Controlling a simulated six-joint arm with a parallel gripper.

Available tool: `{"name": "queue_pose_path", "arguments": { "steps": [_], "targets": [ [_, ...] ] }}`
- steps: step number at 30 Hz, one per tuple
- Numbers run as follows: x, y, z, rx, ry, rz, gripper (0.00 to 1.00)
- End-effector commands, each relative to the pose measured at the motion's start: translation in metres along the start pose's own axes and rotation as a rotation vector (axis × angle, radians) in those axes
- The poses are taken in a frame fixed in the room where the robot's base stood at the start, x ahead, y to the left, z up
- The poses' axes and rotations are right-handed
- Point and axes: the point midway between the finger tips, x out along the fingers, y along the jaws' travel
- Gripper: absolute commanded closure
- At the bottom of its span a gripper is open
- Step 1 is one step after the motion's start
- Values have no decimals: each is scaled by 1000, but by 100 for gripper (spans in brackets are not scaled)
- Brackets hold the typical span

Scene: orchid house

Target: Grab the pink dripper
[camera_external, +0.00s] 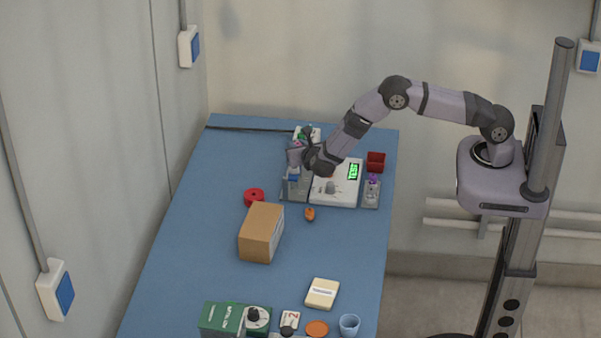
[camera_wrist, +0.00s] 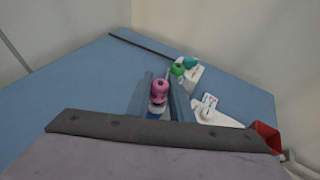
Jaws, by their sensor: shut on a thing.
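The pink dripper (camera_wrist: 159,88) shows in the wrist view as a round pink top between my two blue-grey fingers. My gripper (camera_wrist: 161,84) is shut on it, with one finger on each side. A bit of blue (camera_wrist: 154,113) shows below the pink top; I cannot tell what it belongs to. A green dripper (camera_wrist: 178,69) and a teal one (camera_wrist: 190,62) stand just beyond, on a white base.
A white device with a green display (camera_external: 340,183) lies right of my gripper. A red box (camera_external: 376,161) and a purple-topped item (camera_external: 373,179) stand farther right. A red roll (camera_external: 254,196), a cardboard box (camera_external: 262,232) and an orange item (camera_external: 310,214) lie nearer. The table's left side is clear.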

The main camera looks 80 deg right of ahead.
Motion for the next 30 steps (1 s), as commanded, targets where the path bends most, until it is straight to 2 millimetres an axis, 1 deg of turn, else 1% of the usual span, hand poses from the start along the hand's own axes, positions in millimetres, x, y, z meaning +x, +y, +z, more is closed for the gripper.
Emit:
{"name": "queue_pose_path", "arguments": {
  "steps": [5, 18, 24, 30],
  "targets": [
    [-6, 0, 14, 1, -1, 1, 100],
    [-27, 0, 66, 2, -1, 2, 100],
    [-33, -1, 80, 1, 0, 0, 100],
    [-35, -1, 83, -1, 0, 0, 100]
  ]
}}
